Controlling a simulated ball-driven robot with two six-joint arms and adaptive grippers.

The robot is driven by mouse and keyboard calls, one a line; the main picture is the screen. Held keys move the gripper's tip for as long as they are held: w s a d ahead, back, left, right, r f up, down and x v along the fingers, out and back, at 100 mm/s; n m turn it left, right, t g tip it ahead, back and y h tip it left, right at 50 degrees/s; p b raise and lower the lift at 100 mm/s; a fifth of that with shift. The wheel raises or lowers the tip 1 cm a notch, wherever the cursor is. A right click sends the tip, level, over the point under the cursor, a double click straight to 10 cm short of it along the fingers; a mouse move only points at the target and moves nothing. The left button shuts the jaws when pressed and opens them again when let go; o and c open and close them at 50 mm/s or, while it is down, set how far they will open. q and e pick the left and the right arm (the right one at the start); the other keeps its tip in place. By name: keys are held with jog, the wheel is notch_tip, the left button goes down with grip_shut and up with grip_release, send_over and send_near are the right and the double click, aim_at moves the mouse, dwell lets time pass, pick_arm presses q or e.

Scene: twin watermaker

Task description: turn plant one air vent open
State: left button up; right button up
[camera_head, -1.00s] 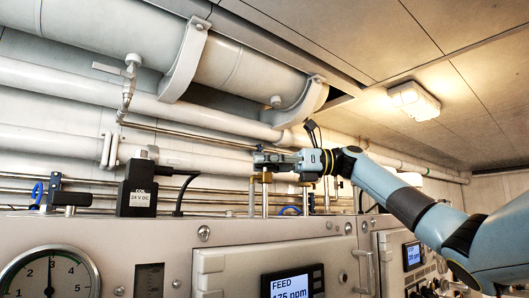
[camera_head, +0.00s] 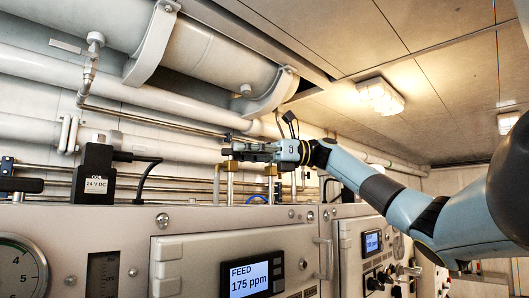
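My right gripper (camera_head: 236,148) reaches in from the right, above the top edge of the grey cabinet. Its fingers lie level, at the top of a brass-coloured upright fitting (camera_head: 231,166). A second brass fitting (camera_head: 271,171) stands just to the right, below the gripper body. The fingers cover the tops of these fittings, so I cannot tell which is the plant one air vent, whether a handle is between the fingers, or whether they touch it. My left gripper is not in view.
A black 24 V DC coil (camera_head: 95,175) with a cable stands to the left on the cabinet (camera_head: 110,225). Large white pipes (camera_head: 210,55) and brackets (camera_head: 155,45) hang above and behind. A FEED display (camera_head: 250,277) reads 175 ppm below.

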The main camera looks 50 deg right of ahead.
jog(key=v, duration=0.9)
jog(key=shift+s, duration=0.15)
jog(key=shift+d, duration=0.1)
